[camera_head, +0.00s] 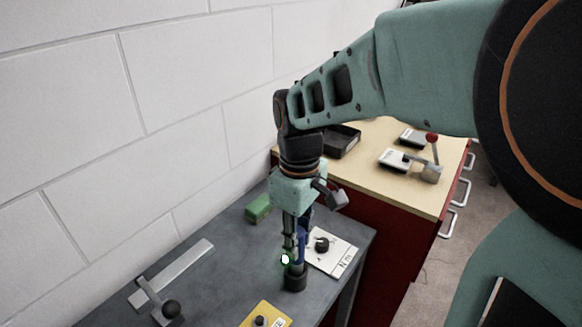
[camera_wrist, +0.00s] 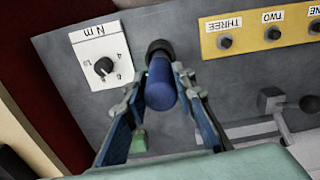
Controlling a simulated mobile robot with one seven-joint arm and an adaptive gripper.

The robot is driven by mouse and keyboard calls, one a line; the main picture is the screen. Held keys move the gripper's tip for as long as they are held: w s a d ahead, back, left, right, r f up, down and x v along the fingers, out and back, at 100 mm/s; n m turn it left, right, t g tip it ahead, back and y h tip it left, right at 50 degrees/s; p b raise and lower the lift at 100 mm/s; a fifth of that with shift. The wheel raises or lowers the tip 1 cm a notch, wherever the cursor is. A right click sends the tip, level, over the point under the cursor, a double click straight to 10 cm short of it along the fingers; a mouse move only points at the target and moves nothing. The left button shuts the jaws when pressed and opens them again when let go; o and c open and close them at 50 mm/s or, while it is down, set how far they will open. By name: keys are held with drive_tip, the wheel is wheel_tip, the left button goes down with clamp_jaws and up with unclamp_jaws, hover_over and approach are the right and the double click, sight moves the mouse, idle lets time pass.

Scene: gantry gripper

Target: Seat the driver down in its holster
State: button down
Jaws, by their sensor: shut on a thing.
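The driver is a blue cylinder (camera_wrist: 161,88), upright between the fingers of my gripper (camera_wrist: 163,92). In the head view a strip of its blue body (camera_head: 302,240) shows beside my gripper (camera_head: 294,246), which points down and is shut on it. The holster is a short black round cup (camera_head: 295,279) on the grey bench, right below the fingers. In the wrist view its dark rim (camera_wrist: 158,47) shows at the driver's far end. The driver lines up closely with the cup; how deep its lower end sits is hidden.
A white dial plate (camera_head: 335,256) lies right of the holster, a yellow button panel (camera_head: 265,315) in front. A green block (camera_head: 258,208) lies behind; a lever with a dark knob (camera_head: 171,309) stands left. A beige-topped red cabinet (camera_head: 380,190) is behind right.

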drive_tip(key=shift+f+b, duration=1.2)
drive_tip(key=shift+f, duration=0.55)
drive_tip(key=c, duration=1.5)
unclamp_jaws()
drive_tip(key=shift+c, duration=0.2)
wheel_tip(320, 180, up, 8)
drive_tip(key=shift+f, duration=0.2)
